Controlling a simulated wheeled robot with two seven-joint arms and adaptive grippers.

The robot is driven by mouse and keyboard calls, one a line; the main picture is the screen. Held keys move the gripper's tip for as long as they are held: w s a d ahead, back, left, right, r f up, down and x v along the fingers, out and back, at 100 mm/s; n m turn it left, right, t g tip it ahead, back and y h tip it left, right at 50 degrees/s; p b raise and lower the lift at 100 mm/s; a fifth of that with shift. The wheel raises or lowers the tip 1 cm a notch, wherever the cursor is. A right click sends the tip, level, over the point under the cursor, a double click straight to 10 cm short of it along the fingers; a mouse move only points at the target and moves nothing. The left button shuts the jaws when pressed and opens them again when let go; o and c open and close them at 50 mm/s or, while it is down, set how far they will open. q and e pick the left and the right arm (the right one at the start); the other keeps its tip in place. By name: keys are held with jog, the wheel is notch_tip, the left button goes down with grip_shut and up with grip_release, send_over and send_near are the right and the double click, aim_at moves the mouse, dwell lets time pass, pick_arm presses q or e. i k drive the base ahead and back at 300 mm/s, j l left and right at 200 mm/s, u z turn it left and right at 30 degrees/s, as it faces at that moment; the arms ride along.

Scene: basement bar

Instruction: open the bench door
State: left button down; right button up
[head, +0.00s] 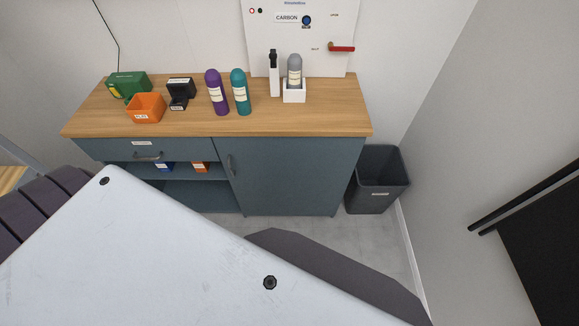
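The bench (350,128) stands against the back wall, with a wooden top and a blue-grey body. Its door (290,178) is on the right half and looks shut, flush with the front. A dark upright handle (230,166) sits near the door's left edge. To the left are a drawer with a horizontal handle (149,156) and open shelves below it. Neither of my grippers shows in the head view. The bench's lower left front is hidden behind my own body.
On the top are an orange bin (146,108), a green box (128,85), a purple bottle (216,92), a teal bottle (240,92) and a grey bottle (294,72). A dark waste bin (377,180) stands right of the bench. Grey floor shows before the door.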

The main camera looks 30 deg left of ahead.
aim_at(267, 176)
jog(key=u, duration=0.85)
